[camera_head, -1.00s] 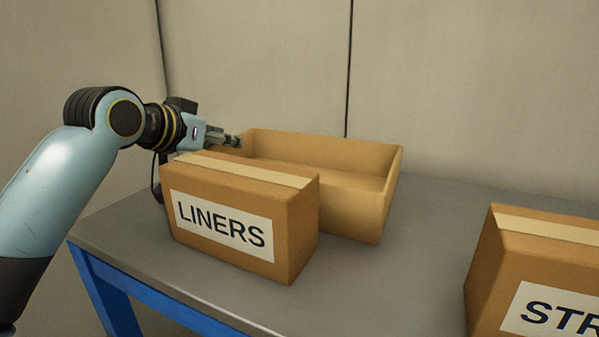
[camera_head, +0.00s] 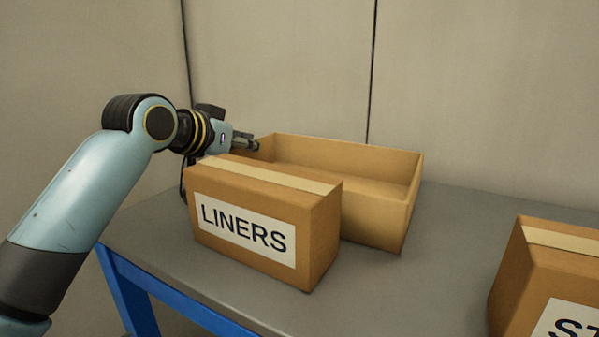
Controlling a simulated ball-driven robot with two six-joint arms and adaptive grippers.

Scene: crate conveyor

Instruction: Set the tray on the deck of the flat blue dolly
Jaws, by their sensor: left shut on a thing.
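The tray (camera_head: 385,216) is an open, tan, cardboard-coloured box behind the LINERS carton on a grey-topped table. Its right end shows; much of its front wall and its left lower part are hidden by the carton. My left gripper (camera_head: 254,145) reaches in from the left above the carton and is shut on the tray's left end wall. The exact contact is small and partly hidden. The flat blue dolly is not in view. My right gripper is not in view.
The LINERS carton (camera_head: 318,240) stands close in front of the tray, below my left gripper. Another labelled carton (camera_head: 510,285) stands at the right edge. The table (camera_head: 410,290) has bare top between the cartons and a blue frame. A wall (camera_head: 480,90) rises behind.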

